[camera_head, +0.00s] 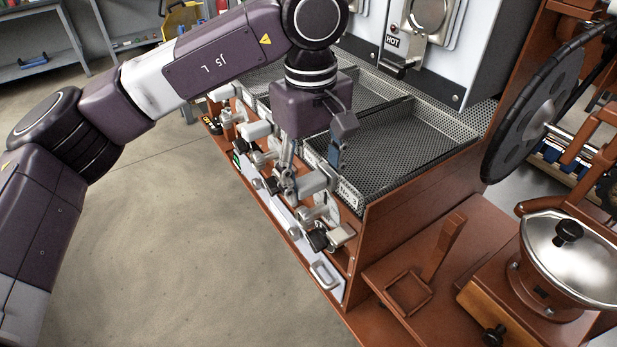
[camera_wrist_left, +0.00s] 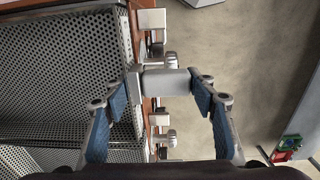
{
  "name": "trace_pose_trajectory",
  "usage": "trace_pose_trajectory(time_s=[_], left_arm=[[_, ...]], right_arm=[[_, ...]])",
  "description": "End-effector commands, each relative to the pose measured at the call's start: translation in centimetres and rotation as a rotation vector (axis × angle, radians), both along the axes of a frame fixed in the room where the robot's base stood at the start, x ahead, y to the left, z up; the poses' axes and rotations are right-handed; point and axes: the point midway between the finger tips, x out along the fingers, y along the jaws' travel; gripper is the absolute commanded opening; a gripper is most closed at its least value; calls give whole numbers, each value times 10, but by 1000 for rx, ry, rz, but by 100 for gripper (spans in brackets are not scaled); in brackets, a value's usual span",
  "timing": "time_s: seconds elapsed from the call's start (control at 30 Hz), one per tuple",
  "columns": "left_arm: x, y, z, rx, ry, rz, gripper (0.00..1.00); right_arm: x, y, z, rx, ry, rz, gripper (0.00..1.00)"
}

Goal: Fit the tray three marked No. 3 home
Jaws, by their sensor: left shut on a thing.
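A perforated dark metal tray (camera_head: 410,140) lies in the right-hand bay of the roaster's wooden bench. It also shows at upper left in the left wrist view (camera_wrist_left: 62,62). A small label plate (camera_head: 346,192) is on its front, too small to read. My left gripper (camera_head: 308,181) is at the tray's front and shut on its pale block handle (camera_wrist_left: 166,82), with the blue-padded fingers on either side. The arm hides part of the tray's left side, and I cannot tell how far in its front sits. My right gripper is not in view.
Another perforated tray (camera_head: 357,92) lies left of it, beyond a thin divider. Clamps and knobs (camera_head: 316,238) line the bench front below the gripper. A dark wheel (camera_head: 545,105) and a silver-lidded grinder (camera_head: 575,260) stand at right. The floor (camera_head: 170,240) in front is clear.

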Motion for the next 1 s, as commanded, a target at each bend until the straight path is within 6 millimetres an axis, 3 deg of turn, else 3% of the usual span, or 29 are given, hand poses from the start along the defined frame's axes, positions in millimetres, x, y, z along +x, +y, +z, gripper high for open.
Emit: trace_pose_trajectory(time_s=[0.17, 0.2, 0.37, 0.73, 1.0], left_arm=[[0, 0, 1, -2, -2, 0, 13], [0, 0, 1, -2, -2, 0, 54], [0, 0, 1, -2, -1, 0, 72], [0, 0, 5, 0, 0, 1, 72], [0, 1, 54, -1, -4, 1, 72]], right_arm=[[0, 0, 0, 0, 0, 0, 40], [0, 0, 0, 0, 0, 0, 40], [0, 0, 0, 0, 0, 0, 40], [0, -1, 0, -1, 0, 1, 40], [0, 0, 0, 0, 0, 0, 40]])
